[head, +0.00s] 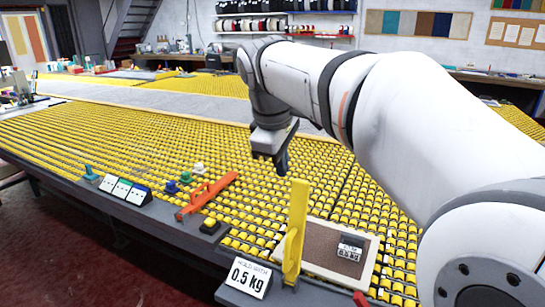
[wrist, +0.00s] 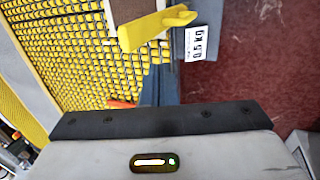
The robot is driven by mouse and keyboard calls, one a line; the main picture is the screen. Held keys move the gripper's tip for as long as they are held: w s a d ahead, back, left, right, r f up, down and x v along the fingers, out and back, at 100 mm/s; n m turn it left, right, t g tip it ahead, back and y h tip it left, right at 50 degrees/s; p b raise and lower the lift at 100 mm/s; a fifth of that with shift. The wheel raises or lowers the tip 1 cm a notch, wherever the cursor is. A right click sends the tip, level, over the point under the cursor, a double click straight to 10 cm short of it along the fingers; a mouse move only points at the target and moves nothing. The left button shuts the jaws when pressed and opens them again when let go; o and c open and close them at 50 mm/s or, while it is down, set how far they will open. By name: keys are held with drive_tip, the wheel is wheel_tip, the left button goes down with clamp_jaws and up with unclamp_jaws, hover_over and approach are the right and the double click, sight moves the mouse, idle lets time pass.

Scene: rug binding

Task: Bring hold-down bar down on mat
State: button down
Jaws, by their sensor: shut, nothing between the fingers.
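The yellow hold-down bar (head: 298,215) stands upright at the left edge of the mat, near the table's front edge. A yellow handle-like part sticks out low on its side. The mat (head: 322,247) is brown with a cream border and lies flat on the yellow rollers. In the wrist view the bar (wrist: 150,32) shows at the top, with part of the mat (wrist: 122,9) behind it. My gripper (head: 281,165) is shut and empty above the rollers, behind and left of the bar, apart from it. The dark fingers (wrist: 160,85) point toward the bar's side in the wrist view.
An orange-red tool (head: 207,196), a black-and-yellow block (head: 210,226) and small coloured pieces lie left. The rollers behind the mat are clear.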

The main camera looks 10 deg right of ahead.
sight(294, 193)
drive_tip(key=shift+w+d+f, duration=0.6)
drive_tip(key=shift+w+f, duration=0.2)
drive_tip(key=shift+f, duration=0.25)
drive_tip(key=shift+w+d+f, duration=0.55)
drive_tip(key=shift+w+f, duration=0.25)
drive_tip(key=shift+f, duration=0.3)
drive_tip(key=shift+w+d+f, duration=0.6)
drive_tip(key=shift+w+f, duration=0.2)
drive_tip(key=shift+f, duration=0.25)
